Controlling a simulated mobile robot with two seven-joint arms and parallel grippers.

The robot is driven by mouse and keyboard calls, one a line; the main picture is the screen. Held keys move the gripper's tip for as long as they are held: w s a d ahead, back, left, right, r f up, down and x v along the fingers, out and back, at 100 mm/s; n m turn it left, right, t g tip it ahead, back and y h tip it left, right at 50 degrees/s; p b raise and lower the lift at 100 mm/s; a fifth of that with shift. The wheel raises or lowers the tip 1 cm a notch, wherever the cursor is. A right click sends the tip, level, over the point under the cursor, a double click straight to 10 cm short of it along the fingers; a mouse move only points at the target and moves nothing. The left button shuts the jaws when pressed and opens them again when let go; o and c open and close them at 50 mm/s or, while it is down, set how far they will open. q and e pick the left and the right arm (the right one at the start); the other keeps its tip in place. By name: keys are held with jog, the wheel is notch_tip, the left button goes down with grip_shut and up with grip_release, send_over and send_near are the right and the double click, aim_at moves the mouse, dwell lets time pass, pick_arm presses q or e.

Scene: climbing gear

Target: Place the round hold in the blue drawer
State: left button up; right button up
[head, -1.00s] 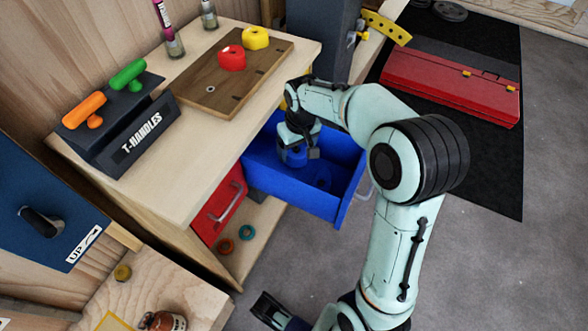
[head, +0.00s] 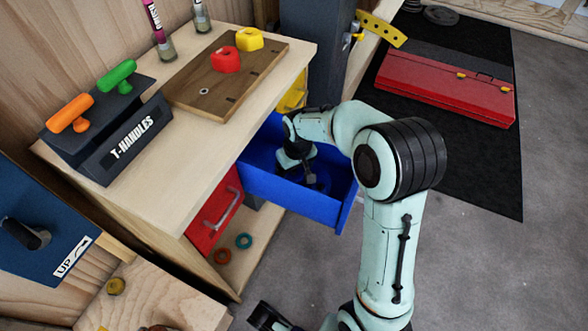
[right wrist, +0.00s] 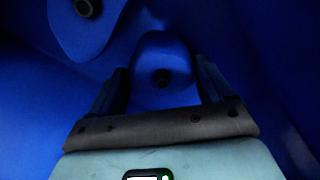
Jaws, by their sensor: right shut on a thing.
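The blue drawer (head: 284,198) is pulled open from the bench. My right gripper (head: 297,172) reaches down inside it. In the right wrist view its two fingers (right wrist: 161,88) are shut on a rounded blue hold (right wrist: 162,68) with a dark centre hole. Blue on blue, I cannot tell whether the hold touches the drawer floor. A second blue hold (right wrist: 86,22) with a bolt hole lies beside it, at the upper left of the wrist view. A dark part at the bottom of the head view appears to be my left gripper (head: 266,316); its jaws are unclear.
A wooden board (head: 225,88) on the bench top carries a red hold (head: 226,60) and a yellow hold (head: 249,39). A T-handles rack (head: 108,135) stands to the left. A closed red drawer (head: 214,212) is beside the blue one. A red toolbox (head: 445,88) lies on the black mat.

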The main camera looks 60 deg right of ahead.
aim_at(296, 174)
jog(key=shift+f, duration=0.2)
jog(key=o, duration=1.1)
pick_arm(q)
jog(key=shift+s+f, duration=0.15)
pick_arm(e)
jog(key=shift+r, duration=0.1)
jog(key=r, duration=0.2)
jog(key=r+p, duration=0.1)
jog(key=r, duration=0.2)
jog(key=r+p, duration=0.1)
jog(key=r, duration=0.1)
jog(key=shift+s+a+r, duration=0.2)
jog(key=shift+s, duration=0.15)
pick_arm(q)
notch_tip(296, 174, up, 6)
jog(key=d+p, duration=0.1)
jog(key=d, duration=0.1)
jog(key=shift+w+f+t+h+p, duration=0.2)
jog(key=shift+w+t+h+p, duration=0.1)
jog(key=shift+w+p, duration=0.15)
pick_arm(e)
jog(key=shift+s+a+r, duration=0.1)
jog(key=shift+s+r, duration=0.05)
jog(key=shift+r, duration=1.05)
jog(key=shift+s+a+r, duration=0.1)
jog(key=shift+r, duration=1.1)
